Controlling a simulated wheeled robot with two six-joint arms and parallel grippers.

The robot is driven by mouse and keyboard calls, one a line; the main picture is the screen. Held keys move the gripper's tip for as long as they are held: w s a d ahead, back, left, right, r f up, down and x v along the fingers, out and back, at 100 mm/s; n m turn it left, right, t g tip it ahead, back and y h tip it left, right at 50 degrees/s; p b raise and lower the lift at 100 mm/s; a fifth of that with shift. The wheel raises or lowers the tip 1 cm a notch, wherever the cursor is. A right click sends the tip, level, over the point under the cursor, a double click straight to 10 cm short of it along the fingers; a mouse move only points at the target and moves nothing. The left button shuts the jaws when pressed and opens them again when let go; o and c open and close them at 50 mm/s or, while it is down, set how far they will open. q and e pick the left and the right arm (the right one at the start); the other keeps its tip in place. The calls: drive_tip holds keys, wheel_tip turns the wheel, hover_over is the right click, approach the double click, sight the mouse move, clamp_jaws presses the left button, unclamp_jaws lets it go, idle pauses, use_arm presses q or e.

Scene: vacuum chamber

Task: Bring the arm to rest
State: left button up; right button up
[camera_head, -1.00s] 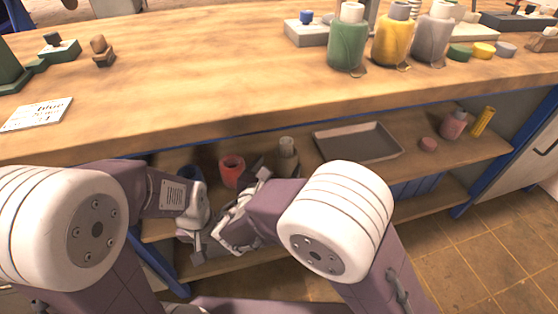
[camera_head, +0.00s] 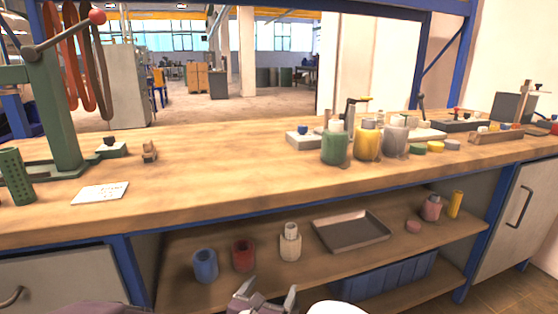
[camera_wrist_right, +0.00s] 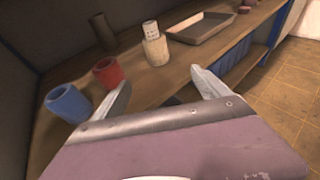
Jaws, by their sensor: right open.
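My right gripper (camera_head: 263,298) shows at the bottom of the head view, in front of the lower shelf. It is open; in the right wrist view its two fingers (camera_wrist_right: 162,98) are spread with nothing between them. Beyond it on the shelf (camera_head: 180,285) stand a blue cup (camera_head: 205,266), a red cup (camera_head: 243,256) and a cream bottle (camera_head: 290,242). The fingers look apart from the bottle in the wrist view. My left gripper is not in view.
A grey tray (camera_head: 350,232), a pink bottle (camera_head: 431,208) and a yellow cylinder (camera_head: 455,204) are on the shelf. The worktop (camera_head: 230,170) holds green (camera_head: 335,147), yellow (camera_head: 367,143) and grey (camera_head: 394,138) bottles, a card (camera_head: 100,193) and a green press (camera_head: 62,130). Its middle is clear.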

drive_tip(key=w+d+r+m+g+h+p, duration=0.1)
drive_tip(key=d+r+m+g+h+p, duration=0.2)
drive_tip(key=d, duration=0.8)
drive_tip(key=w+d+r+m+g+h, duration=0.15)
drive_tip(key=d+m, duration=0.25)
drive_tip(key=d, duration=0.6)
drive_tip(key=s+d+f+m+g+p, duration=0.2)
drive_tip(key=s+d+m+g, duration=0.45)
drive_tip(key=s+d, duration=0.25)
drive_tip(key=s+f+m+g+y+p, duration=0.2)
drive_tip(key=s+f+m+g+y, duration=0.15)
drive_tip(key=s+m, duration=0.5)
drive_tip(key=s+a+f+m+t+y, duration=0.15)
drive_tip(key=a+f+m+y, duration=0.3)
drive_tip(key=a+m, duration=0.6)
use_arm(q)
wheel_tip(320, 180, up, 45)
drive_tip(key=p, duration=3.7)
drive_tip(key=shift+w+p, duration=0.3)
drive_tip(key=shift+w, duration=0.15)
use_arm(e)
wheel_tip(320, 180, up, 38)
drive_tip(key=shift+w+d+y, duration=0.15)
drive_tip(key=shift+d+y, duration=0.2)
drive_tip(key=shift+y, duration=0.1)
